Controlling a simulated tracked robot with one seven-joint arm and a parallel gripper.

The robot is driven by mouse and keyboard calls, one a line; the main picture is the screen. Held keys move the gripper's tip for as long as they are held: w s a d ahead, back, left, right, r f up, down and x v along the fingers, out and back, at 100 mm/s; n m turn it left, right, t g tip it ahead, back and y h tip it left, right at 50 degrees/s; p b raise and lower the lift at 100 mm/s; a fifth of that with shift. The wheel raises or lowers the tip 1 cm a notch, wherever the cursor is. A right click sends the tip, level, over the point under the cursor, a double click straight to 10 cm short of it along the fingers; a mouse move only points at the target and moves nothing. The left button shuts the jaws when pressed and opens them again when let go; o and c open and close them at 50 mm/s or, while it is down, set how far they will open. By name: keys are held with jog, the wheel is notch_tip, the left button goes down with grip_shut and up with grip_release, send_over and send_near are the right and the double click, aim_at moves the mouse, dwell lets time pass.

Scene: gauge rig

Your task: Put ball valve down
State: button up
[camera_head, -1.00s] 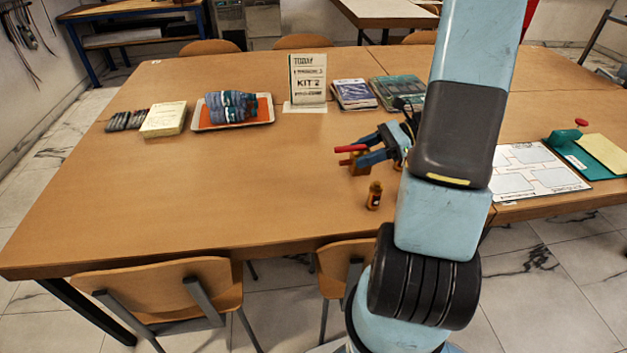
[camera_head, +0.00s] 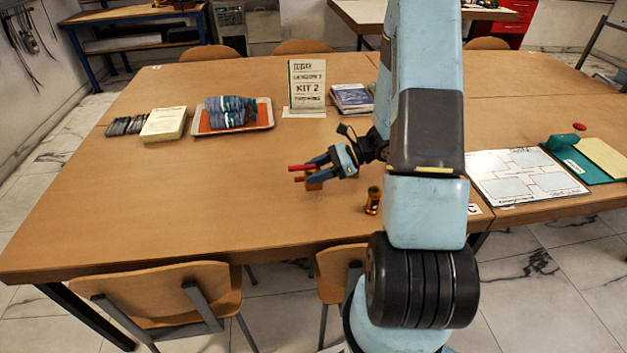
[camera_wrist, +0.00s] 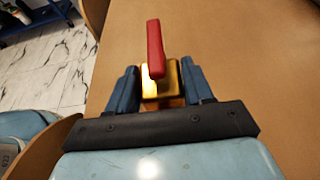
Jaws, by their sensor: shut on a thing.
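The ball valve is a brass body with a red lever (camera_head: 301,167); the lever also shows in the wrist view (camera_wrist: 155,48). My gripper (camera_head: 315,175) is shut on its brass body (camera_wrist: 172,80), with one blue finger on each side. The lever points left in the head view and away from my gripper in the wrist view. The valve is over the open middle of the wooden table (camera_head: 200,200). I cannot tell whether it touches the tabletop. A small brass fitting (camera_head: 373,201) stands upright on the table, right of and nearer than my gripper.
A white sheet (camera_head: 525,176) and a green holder (camera_head: 575,160) lie at right. The table's left and front middle are clear.

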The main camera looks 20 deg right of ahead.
jog(key=shift+w+a+f, duration=0.2)
jog(key=shift+f, duration=1.6)
jog(key=o, duration=1.3)
jog(key=shift+c, duration=0.2)
jog(key=shift+d, duration=0.1)
